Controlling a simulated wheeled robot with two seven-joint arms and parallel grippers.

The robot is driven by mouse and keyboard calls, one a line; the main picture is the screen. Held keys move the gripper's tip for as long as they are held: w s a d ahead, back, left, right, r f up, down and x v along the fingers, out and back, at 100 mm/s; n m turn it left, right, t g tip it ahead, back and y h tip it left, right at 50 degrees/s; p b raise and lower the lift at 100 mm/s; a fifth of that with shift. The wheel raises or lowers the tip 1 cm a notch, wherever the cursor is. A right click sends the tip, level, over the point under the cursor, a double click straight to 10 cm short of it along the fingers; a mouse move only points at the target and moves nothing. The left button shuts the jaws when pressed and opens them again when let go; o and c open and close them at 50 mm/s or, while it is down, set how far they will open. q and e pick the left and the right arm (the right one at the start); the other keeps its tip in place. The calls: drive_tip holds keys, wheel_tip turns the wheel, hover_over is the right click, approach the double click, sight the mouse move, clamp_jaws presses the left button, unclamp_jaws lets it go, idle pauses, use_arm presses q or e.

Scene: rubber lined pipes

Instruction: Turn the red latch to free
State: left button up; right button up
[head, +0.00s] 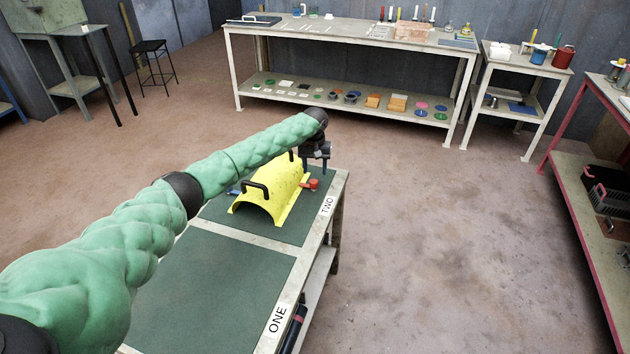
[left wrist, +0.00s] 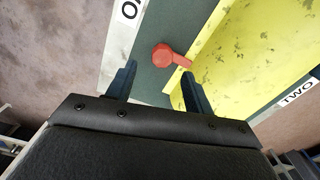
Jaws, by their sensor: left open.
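The red latch (head: 311,184) sticks out from the right side of a yellow half-round cover (head: 268,187) with two black handles. The cover stands on the section of the green-topped bench marked TWO. My left gripper (head: 315,168) hangs over the latch, fingers pointing down, open and holding nothing. In the left wrist view, the latch (left wrist: 165,55) shows its round knob just beyond and between the two fingertips (left wrist: 158,68). Its thin end reaches right toward the yellow cover's edge (left wrist: 245,55). I cannot tell whether a finger touches it. My right gripper is not in view.
The green bench section marked ONE (head: 215,290) is bare. My left arm passes over the bench's left side. A long white workbench (head: 345,33) with tools and parts stands at the back. The floor (head: 430,240) to the right of the bench is clear.

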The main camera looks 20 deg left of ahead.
sight(314, 182)
use_arm(q)
drive_tip(key=shift+s+a+f+p, duration=0.1)
drive_tip(key=shift+f+p, duration=0.3)
drive_tip(key=shift+f, duration=1.15)
drive_tip(key=shift+s+a+f+p, duration=0.1)
drive_tip(key=shift+f+p, duration=0.25)
drive_tip(key=shift+f, duration=1.2)
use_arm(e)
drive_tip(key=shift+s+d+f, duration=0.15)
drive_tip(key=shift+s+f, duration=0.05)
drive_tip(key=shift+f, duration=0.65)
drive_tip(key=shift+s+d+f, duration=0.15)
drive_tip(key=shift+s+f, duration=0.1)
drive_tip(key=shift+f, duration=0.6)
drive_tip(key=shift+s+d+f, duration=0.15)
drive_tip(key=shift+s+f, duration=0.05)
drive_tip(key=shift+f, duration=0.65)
use_arm(q)
drive_tip(key=shift+w, duration=0.1)
drive_tip(key=c, duration=1)
